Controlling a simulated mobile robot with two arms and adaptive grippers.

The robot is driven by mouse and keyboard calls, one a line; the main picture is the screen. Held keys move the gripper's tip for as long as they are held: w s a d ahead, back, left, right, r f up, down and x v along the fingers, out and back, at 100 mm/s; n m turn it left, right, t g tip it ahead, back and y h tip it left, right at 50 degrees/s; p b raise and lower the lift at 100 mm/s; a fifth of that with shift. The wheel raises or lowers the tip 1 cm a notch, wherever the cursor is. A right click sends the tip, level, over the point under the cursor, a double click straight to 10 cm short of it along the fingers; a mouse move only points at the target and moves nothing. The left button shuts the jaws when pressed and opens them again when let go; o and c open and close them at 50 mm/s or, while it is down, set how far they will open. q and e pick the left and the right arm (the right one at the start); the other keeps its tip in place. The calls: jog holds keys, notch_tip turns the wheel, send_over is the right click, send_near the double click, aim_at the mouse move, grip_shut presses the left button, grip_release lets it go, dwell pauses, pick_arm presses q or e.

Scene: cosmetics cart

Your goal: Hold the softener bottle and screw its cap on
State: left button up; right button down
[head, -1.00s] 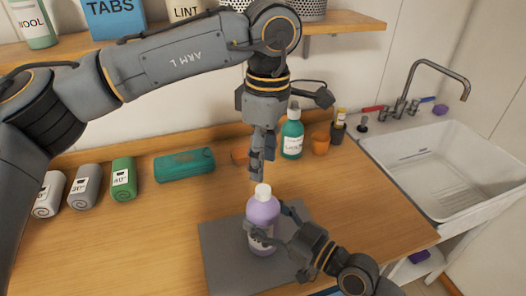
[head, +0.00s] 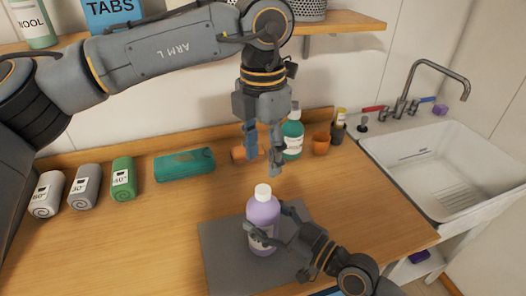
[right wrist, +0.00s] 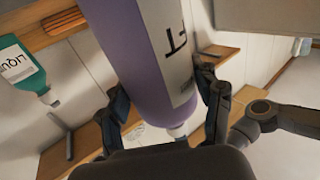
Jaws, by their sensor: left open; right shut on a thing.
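The lavender softener bottle (head: 263,214) stands upright on a grey mat (head: 222,262), with its white cap (head: 263,191) on top. My right gripper (head: 266,224) is shut around the bottle's body from the right. The right wrist view shows the bottle (right wrist: 140,60) between the fingers, with the white cap (right wrist: 177,131) partly hidden behind my gripper. My left gripper (head: 263,160) hangs above the cap, its fingers apart and empty, clear of it. How tightly the cap is seated cannot be told.
A teal bottle (head: 292,135), an orange cup (head: 321,143) and a dark holder (head: 338,132) stand behind. A teal case (head: 184,164) and several rolled towels (head: 84,187) lie to the left. A sink (head: 440,170) is at right. The counter left of the mat is clear.

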aim_at(263, 189)
pick_arm(q)
jog(key=shift+f, duration=0.1)
jog(key=shift+f, duration=3.95)
jog(key=shift+c, duration=0.2)
grip_shut()
jog(key=m, duration=0.5)
jog(key=shift+o, duration=1)
grip_release()
jog(key=shift+r, duration=0.1)
